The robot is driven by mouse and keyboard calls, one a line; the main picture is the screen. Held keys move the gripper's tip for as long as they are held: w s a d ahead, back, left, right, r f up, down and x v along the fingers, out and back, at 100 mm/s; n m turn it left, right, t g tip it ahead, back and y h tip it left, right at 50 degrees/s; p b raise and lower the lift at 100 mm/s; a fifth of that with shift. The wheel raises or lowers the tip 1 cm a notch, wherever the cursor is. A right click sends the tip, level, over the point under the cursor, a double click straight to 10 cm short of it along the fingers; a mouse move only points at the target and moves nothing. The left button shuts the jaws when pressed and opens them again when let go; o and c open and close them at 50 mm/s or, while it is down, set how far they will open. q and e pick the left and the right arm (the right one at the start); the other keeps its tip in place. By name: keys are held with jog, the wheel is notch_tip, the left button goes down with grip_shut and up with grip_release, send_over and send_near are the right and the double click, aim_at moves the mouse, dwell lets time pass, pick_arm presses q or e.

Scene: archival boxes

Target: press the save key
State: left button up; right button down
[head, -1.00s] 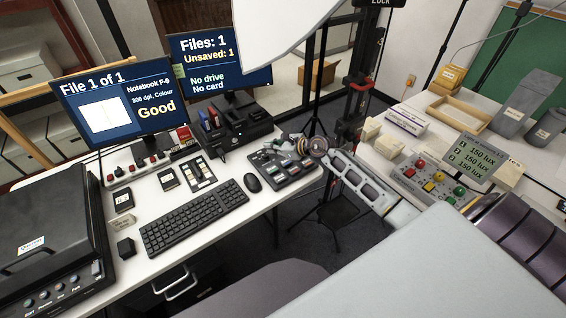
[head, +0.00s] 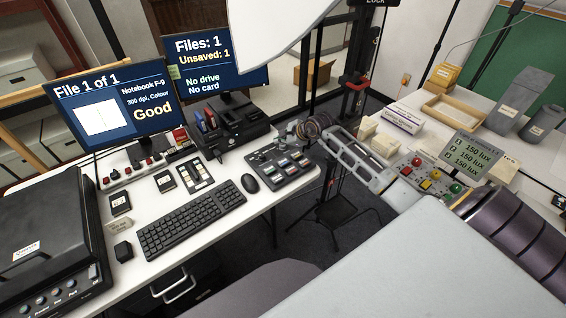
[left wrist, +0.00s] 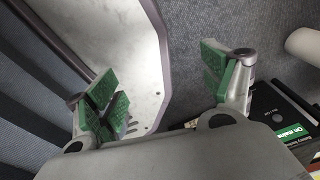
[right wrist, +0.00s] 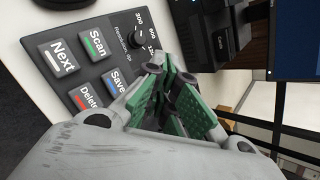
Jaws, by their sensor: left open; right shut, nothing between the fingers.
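The save key (right wrist: 117,80), a grey key with a blue stripe, is on the dark control pad (right wrist: 135,60) in the right wrist view. It is partly covered by my right gripper. My right gripper (right wrist: 168,88) is shut and empty, its green-padded fingers together beside the save key and the resolution dial (right wrist: 138,38). In the head view, the right gripper (head: 296,128) is at the back edge of the control pad (head: 280,168), apparently above it; contact cannot be told. My left gripper (left wrist: 165,88) is open and empty in the left wrist view, away from the pad.
The scan key (right wrist: 96,42), next key (right wrist: 62,55) and delete key (right wrist: 88,97) neighbour the save key. The mouse (head: 250,183) and keyboard (head: 190,218) lie left of the pad. The right monitor (head: 215,65) reads "Unsaved: 1", "No drive", "No card".

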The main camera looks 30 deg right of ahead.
jog(key=shift+f, duration=0.15)
jog(key=b, duration=0.3)
send_over(282, 163)
jog(key=shift+a+f, duration=0.1)
jog(key=shift+f, duration=2.35)
jog(key=shift+f+b, duration=0.8)
jog(key=shift+f, duration=0.4)
jog(key=shift+f+b, duration=0.45)
jog(key=shift+f, duration=0.15)
pick_arm(q)
jog(key=w+a+f, duration=0.1)
jog(key=a+f, duration=0.4)
jog(key=shift+w+a+f+y, duration=0.15)
jog(key=shift+w+a+y, duration=0.05)
jog(key=shift+w+y, duration=0.1)
jog(key=shift+w, duration=0.1)
